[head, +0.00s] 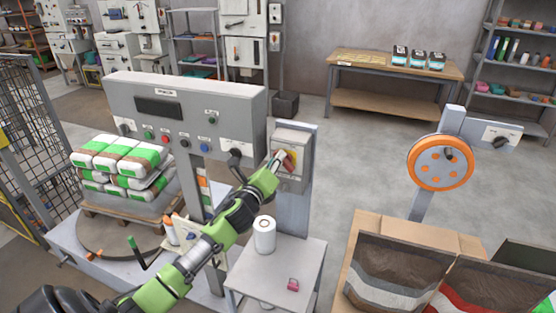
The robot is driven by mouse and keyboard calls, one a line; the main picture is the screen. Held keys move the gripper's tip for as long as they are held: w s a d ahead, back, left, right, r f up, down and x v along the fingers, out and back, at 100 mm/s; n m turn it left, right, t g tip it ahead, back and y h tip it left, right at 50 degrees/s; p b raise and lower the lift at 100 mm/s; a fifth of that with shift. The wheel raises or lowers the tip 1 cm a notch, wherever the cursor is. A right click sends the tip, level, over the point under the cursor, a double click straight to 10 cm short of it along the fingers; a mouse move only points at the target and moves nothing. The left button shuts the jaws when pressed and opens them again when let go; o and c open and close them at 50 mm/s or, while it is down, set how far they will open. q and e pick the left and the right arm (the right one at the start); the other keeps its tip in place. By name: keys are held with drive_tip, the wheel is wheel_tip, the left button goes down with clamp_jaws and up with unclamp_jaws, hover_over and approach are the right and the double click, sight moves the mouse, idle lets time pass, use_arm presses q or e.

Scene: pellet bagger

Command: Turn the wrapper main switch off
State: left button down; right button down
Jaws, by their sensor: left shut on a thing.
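The wrapper main switch is a grey box (291,141) on a grey post, right of the wrapper's control panel (187,105). A red handle (290,163) with some yellow around it shows on the front of the box. My left arm reaches up from the bottom left, and my left gripper (281,160) is at the box, shut on the red handle. The gripper partly hides the handle, so its exact angle is hard to tell. My right gripper is not in view.
A small grey table (310,254) below the switch bears a white roll (264,234) and a small pink item (293,285). Stacked bags (120,160) stand on the turntable at left. An orange wheel (440,162) and open boxes are at right.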

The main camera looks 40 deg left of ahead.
use_arm(q)
drive_tip(key=shift+a+f+n, duration=0.1)
drive_tip(key=shift+f+n, duration=0.1)
drive_tip(key=shift+n, duration=1.2)
drive_tip(key=shift+a+f+n, duration=0.15)
drive_tip(key=shift+n, duration=1.25)
drive_tip(key=shift+a+f+n, duration=0.1)
drive_tip(key=shift+f+n, duration=0.1)
drive_tip(key=shift+n, duration=1.2)
drive_tip(key=c, duration=2)
unclamp_jaws()
drive_tip(key=shift+f, duration=0.15)
